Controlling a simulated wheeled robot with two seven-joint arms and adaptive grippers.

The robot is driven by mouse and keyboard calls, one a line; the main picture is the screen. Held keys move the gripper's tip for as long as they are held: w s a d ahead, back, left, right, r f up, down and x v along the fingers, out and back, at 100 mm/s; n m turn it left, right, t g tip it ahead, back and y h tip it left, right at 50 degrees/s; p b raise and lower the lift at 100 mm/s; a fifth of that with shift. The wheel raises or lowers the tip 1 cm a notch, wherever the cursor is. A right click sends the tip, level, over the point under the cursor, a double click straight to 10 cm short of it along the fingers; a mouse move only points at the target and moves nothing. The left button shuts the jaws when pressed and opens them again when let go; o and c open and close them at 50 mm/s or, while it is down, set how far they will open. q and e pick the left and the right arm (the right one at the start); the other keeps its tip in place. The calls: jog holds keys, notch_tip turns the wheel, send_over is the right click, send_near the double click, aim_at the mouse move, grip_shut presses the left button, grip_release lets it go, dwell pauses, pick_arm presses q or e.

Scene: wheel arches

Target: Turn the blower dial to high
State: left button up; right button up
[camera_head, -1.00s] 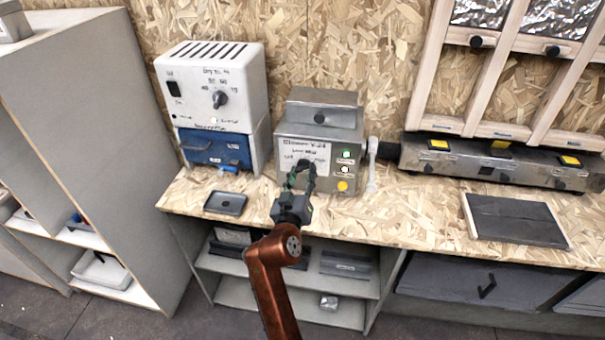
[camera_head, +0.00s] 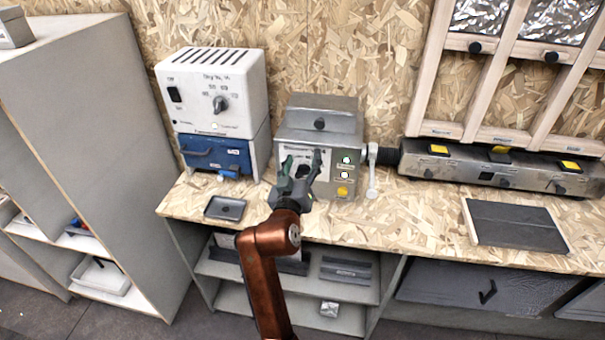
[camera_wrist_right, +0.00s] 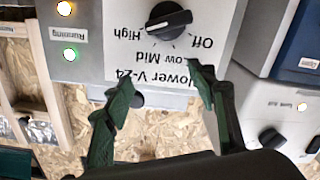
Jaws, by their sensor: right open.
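The blower unit (camera_head: 335,128) is a grey metal box on the bench with a white label on its front. Its black blower dial (camera_wrist_right: 168,20) shows at the top of the wrist view, above the upside-down words Off, Low, Mid and High. A white line marks the knob; I cannot tell surely which setting it points at. In the head view my gripper largely covers the dial. My right gripper (camera_head: 302,163) is open and empty in front of the panel. Its green fingertips (camera_wrist_right: 163,95) are spread apart and clear of the dial in the wrist view. My left gripper is not in view.
A white control box (camera_head: 212,90) with its own knob stands over a blue unit (camera_head: 215,153) to the left. A lever (camera_head: 372,170) sticks out at the blower's right side. A small black tray (camera_head: 225,207) and a dark board (camera_head: 515,222) lie on the bench (camera_head: 410,215).

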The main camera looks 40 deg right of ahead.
aim_at(305, 143)
jog(key=shift+r, duration=1.6)
